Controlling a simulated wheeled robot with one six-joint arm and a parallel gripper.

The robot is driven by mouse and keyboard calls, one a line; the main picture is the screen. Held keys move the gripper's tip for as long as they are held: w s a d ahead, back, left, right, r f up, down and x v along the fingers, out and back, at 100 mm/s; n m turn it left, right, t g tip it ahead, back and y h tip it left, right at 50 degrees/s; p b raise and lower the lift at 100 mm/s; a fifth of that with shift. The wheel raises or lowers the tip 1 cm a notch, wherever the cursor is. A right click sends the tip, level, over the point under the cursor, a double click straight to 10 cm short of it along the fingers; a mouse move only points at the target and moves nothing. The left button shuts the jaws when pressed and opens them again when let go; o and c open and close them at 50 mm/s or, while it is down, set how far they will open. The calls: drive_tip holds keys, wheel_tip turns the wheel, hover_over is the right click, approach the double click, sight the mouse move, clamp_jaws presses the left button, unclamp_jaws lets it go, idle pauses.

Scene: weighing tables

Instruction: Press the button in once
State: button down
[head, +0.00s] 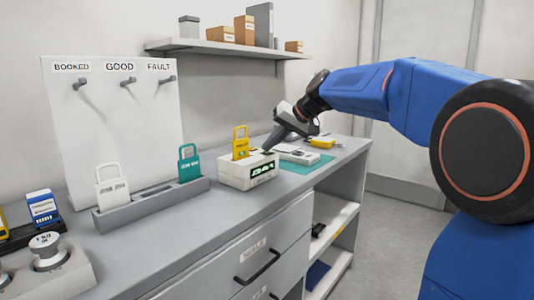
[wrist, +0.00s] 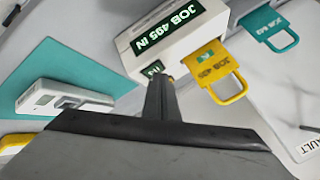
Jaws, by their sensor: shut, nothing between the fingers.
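A white box (head: 236,176) stands on the grey counter with a lit display (head: 263,169), which reads "JOB 495 IN" in the wrist view (wrist: 168,28). A yellow tag (head: 240,142) stands in its top; it also shows in the wrist view (wrist: 226,75). A small green "IN" label (wrist: 152,69) is on the box close to my fingertips. My gripper (head: 270,148) is shut and empty, pointing down at the right part of the box top. In the wrist view the fingertips (wrist: 158,82) cover the spot beside the label. I cannot make out the button or tell whether they touch it.
A grey rack (head: 152,202) holds a white tag (head: 112,187) and a teal tag (head: 189,163) left of the box. A white device (head: 298,154) lies on a teal mat (head: 309,167) to the right. A hook board (head: 115,125) stands behind. A shelf (head: 225,48) hangs above.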

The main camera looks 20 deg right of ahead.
sight(270, 153)
drive_tip(key=shift+r, duration=0.8)
drive_tip(key=shift+r, duration=2.5)
drive_tip(key=s+d+f+h, duration=0.2)
drive_tip(key=s+f, duration=0.9)
drive_tip(key=s, duration=0.3)
drive_tip(key=s+d+f+g+h, duration=0.1)
drive_tip(key=s+d+f+h, duration=0.1)
drive_tip(key=s+f, duration=0.8)
drive_tip(key=s+d+f+g+h, duration=0.1)
drive_tip(key=s+d+f+h, duration=0.1)
drive_tip(key=s+f, duration=0.9)
drive_tip(key=s, duration=0.7)
drive_tip(key=shift+s+f+n, duration=0.2)
drive_tip(key=shift+f+n, duration=0.1)
drive_tip(key=shift+f, duration=0.05)
